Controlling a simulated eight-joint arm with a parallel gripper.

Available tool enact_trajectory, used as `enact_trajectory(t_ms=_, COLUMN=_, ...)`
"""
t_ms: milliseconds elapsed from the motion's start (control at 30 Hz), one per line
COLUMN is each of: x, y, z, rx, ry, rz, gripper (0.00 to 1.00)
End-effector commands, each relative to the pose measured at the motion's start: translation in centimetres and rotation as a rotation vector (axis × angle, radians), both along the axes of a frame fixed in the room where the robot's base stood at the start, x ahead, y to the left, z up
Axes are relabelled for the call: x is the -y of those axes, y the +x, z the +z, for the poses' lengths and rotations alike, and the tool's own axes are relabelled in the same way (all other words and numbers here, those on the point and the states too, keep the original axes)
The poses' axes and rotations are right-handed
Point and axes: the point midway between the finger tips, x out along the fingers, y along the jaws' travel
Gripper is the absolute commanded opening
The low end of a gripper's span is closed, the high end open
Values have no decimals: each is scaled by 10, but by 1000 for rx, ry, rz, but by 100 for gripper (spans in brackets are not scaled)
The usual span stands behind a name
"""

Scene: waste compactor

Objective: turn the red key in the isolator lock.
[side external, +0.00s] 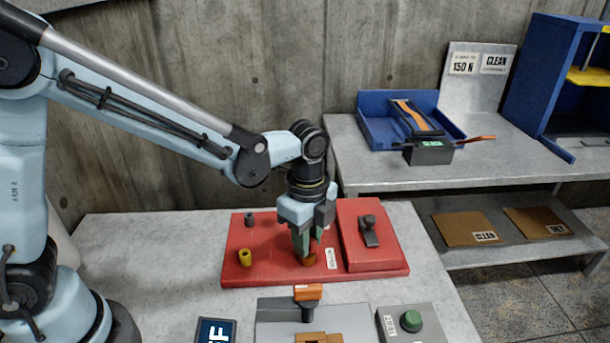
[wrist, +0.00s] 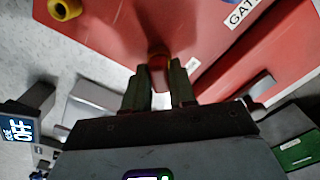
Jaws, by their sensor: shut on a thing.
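My gripper (side external: 305,250) points straight down over the red panel, and its fingers are shut on the red key (wrist: 159,78). The key is a small red piece between the two fingertips in the wrist view.
The red panel (side external: 262,272) carries a yellow knob (side external: 244,258), a dark post (side external: 249,219), a white label (side external: 331,258) and a raised box with a dark lever (side external: 369,231). An orange handle (side external: 308,292), an OFF display (side external: 215,331) and a green button (side external: 411,321) stand in front.

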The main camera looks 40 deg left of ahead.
Motion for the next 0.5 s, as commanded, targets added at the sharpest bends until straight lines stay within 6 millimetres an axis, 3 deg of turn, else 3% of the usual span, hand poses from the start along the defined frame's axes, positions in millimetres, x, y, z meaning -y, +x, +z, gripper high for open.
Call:
enact_trajectory(t_ms=300, x=0, y=0, z=-1, rx=0, ry=0, rz=-17, gripper=1)
enact_trajectory(t_ms=500, x=0, y=0, z=-1, rx=0, ry=0, rz=-221, gripper=1)
